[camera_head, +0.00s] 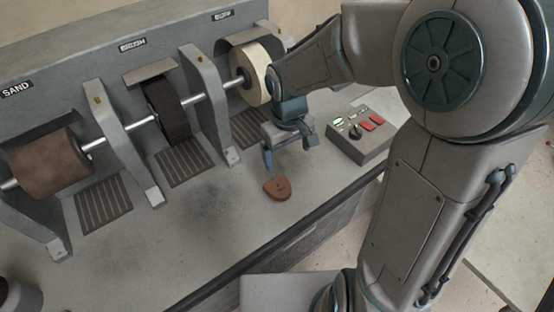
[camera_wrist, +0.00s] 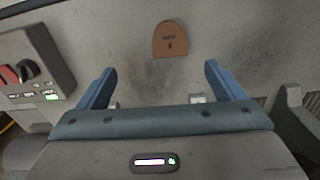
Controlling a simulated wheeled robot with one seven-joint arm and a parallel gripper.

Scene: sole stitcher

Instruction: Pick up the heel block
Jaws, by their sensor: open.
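The heel block (camera_head: 277,188) is a small brown piece, rounded at one end and flat at the other, with a dark mark on top. It lies flat on the grey bench top near the front edge. In the wrist view the heel block (camera_wrist: 170,39) lies beyond the fingertips, near the middle between them. My gripper (camera_head: 287,158) is above the bench, just behind the block in the head view. In the wrist view my gripper (camera_wrist: 161,72) has its two blue fingers spread wide with nothing between them. They are apart from the block.
A control box (camera_head: 362,137) with red switches stands to the right of my gripper. Behind are the cream buff wheel (camera_head: 252,72), the black brush wheel (camera_head: 168,110) and the brown sanding drum (camera_head: 50,163), with grey supports between them. The bench around the block is clear.

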